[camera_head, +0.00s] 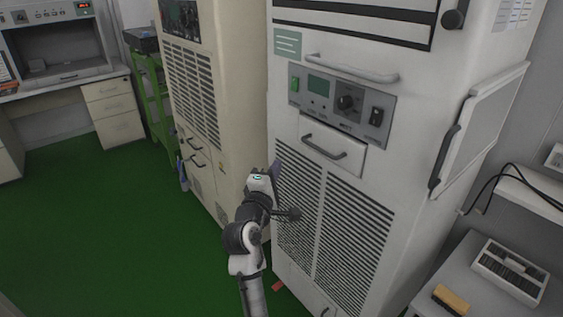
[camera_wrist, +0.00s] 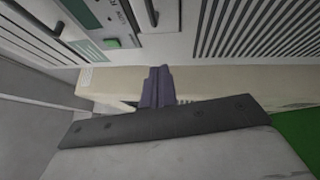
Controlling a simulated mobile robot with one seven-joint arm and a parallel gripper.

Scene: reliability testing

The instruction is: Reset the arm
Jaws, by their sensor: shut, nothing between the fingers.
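My arm reaches up from the bottom middle of the head view, bent at its joints, in front of the white cabinet (camera_head: 300,130). My gripper (camera_head: 277,168) is at the arm's upper end, close to the upper left of the cabinet's vent grille; I cannot tell whether it touches. In the wrist view, the purple fingers of my gripper (camera_wrist: 158,70) are together with nothing between them. The cabinet's vents and control panel (camera_wrist: 90,20) show beyond them.
A beige cabinet (camera_head: 232,85) stands left of the white one. A green cart (camera_head: 152,95) and a desk with drawers (camera_head: 110,100) are farther left. A tray (camera_head: 510,270) and a yellow block (camera_head: 451,299) lie at lower right. Green floor (camera_head: 110,230) at left is open.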

